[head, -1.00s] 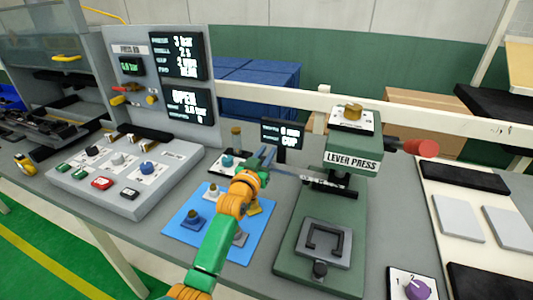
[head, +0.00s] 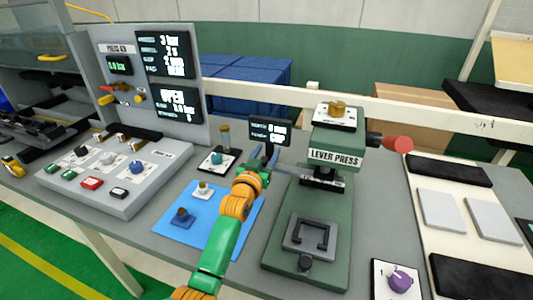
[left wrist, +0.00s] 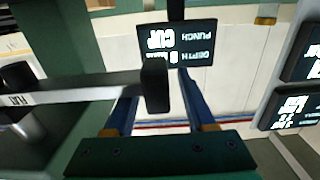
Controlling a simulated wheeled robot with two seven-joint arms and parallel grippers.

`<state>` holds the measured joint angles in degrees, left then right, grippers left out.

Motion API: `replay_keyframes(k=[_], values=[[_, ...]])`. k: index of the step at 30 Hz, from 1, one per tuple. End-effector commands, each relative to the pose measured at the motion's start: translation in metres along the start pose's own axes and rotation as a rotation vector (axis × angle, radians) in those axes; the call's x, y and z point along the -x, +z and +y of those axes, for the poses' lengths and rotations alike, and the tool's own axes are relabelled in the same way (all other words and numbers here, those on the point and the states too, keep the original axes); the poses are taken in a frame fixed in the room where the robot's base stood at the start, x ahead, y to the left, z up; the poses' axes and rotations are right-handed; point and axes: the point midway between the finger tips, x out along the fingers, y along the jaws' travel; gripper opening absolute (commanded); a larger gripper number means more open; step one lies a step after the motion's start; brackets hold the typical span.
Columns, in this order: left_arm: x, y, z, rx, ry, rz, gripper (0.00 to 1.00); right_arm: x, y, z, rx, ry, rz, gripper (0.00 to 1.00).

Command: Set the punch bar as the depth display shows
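The green lever press (head: 335,157) stands right of centre, with a red-tipped handle on its right. The punch bar (head: 322,181) crosses the press below its name plate. In the left wrist view the bar (left wrist: 85,92) comes in from the left, with a small label and a black end block (left wrist: 155,85). My left gripper (head: 264,155) is left of the press; its blue fingers (left wrist: 157,105) are apart, with the block between them in the picture and no contact visible. The depth display (head: 270,130) reads PUNCH CUP and a depth in mm; its digit is unclear. My right gripper is out of view.
A blue mat (head: 180,228) with small knobbed pieces lies under my left arm. A grey control console (head: 120,175) with screens stands at left. A purple dial (head: 400,280) is at front right. White and black pads lie at right. A cream rail (head: 430,115) runs behind.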

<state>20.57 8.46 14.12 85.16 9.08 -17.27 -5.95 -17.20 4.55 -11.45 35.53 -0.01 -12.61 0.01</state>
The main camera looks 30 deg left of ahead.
Motion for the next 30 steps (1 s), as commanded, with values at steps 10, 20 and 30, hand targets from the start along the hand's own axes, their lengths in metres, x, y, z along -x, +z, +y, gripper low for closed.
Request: replay_keyframes(k=[10, 20, 30], values=[[0.025, 0.001, 0.000, 0.000, 0.001, 0.000, 0.55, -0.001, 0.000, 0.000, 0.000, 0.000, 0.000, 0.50], [0.068, 0.001, 0.000, 0.000, 0.000, 0.000, 0.55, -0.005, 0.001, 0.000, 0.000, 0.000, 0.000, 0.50], [0.071, 0.000, 0.000, 0.000, 0.000, 0.000, 0.55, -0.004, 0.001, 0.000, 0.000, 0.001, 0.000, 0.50]])
